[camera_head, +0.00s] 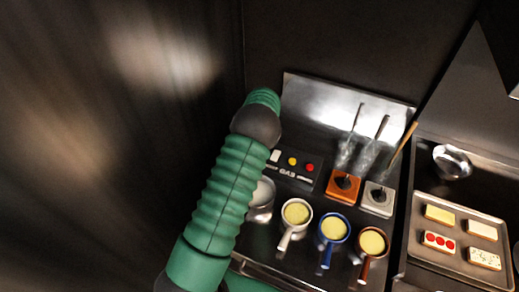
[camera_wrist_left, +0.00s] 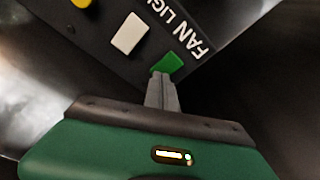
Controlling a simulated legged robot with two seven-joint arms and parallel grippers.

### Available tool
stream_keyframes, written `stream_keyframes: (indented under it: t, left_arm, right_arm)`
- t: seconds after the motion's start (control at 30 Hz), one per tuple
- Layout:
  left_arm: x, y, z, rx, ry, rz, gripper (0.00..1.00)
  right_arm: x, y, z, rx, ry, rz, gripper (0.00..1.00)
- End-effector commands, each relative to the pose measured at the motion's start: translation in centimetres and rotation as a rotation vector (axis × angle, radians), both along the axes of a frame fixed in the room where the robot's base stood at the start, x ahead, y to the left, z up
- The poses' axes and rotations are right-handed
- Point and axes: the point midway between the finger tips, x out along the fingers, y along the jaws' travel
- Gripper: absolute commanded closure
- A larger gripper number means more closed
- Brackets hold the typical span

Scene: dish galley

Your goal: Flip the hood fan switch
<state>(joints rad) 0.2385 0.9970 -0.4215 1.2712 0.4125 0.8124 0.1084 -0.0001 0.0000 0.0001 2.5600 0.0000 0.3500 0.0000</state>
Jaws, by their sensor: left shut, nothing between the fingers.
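The dark switch panel (camera_head: 290,172) shows in the head view beside my left arm, with a white switch (camera_head: 276,156) and yellow and red round buttons. In the left wrist view, the green switch (camera_wrist_left: 168,63) sits by the word FAN, with the white switch (camera_wrist_left: 130,34) by LIGHT. My left gripper (camera_wrist_left: 162,76) is shut and empty, its fingertips at the green switch's lower edge; I cannot tell whether they touch. In the head view my arm hides the green switch and my left gripper does not show. My right gripper is not in view.
Below the panel stand white, blue and brown handled cups (camera_head: 334,229) of yellow liquid. Orange and grey blocks (camera_head: 343,187) with upright rods are right of the panel. A tray (camera_head: 415,243) of food pieces and a metal bowl (camera_head: 452,160) lie farther right.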

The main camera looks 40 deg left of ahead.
Motion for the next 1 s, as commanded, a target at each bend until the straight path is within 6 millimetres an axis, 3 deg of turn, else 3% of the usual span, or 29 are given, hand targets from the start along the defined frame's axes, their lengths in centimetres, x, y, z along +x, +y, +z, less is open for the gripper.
stream_keyframes:
  t: [0.7,1.0]
  left_arm:
    - [0.1,0.0,6.9,0.000,-0.002,0.001,1.00]
    - [0.0,0.0,6.9,-0.001,-0.001,0.000,1.00]
  right_arm:
    - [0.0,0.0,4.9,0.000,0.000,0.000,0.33]
    - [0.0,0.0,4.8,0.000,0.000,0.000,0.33]
